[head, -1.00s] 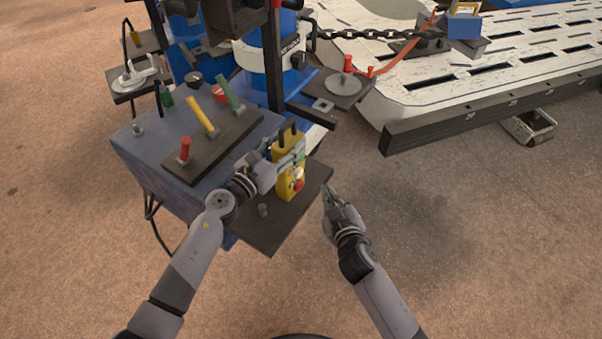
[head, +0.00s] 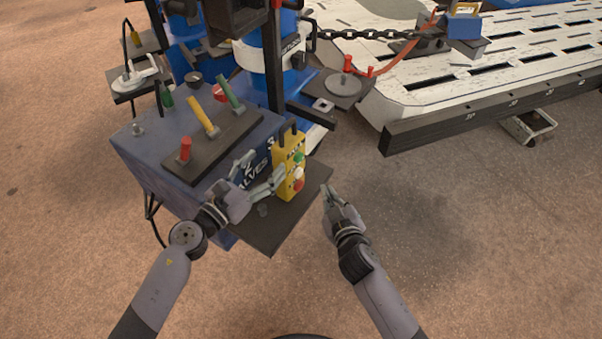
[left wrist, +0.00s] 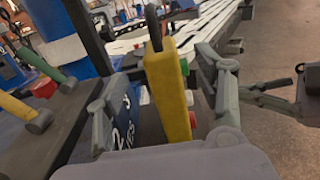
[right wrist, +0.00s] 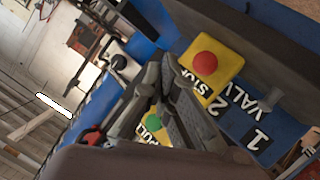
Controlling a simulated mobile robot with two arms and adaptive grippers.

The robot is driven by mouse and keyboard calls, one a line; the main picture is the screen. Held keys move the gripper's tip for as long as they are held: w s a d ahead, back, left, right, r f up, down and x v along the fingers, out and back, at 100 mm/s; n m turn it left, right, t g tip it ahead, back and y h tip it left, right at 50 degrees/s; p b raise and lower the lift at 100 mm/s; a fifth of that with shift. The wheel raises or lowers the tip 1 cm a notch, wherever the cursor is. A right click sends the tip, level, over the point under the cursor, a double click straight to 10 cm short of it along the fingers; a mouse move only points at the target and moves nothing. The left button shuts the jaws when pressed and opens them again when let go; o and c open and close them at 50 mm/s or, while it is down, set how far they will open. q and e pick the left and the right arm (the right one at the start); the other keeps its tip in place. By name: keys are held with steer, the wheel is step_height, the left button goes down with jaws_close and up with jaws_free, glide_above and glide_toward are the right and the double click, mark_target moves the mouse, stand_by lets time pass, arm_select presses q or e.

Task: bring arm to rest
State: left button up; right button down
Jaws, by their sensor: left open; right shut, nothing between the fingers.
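My left gripper (head: 260,172) is open, just left of the yellow control box (head: 289,165). The box stands upright on a dark shelf and has green and red buttons and a black handle on top. In the left wrist view the yellow box (left wrist: 168,90) shows between the spread fingers (left wrist: 160,105), with gaps on both sides. My right gripper (head: 327,192) is shut and empty, beyond the shelf's right edge and apart from the box. In the right wrist view its closed fingers (right wrist: 165,85) cover part of the box (right wrist: 222,68).
The dark shelf (head: 262,232) juts from a blue cabinet (head: 150,165). Red, yellow and green levers stand on a dark plate (head: 228,140) above. A white slotted bench (head: 430,95) is at the back right.

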arm_select(q)
steer(key=shift+v, duration=1.5)
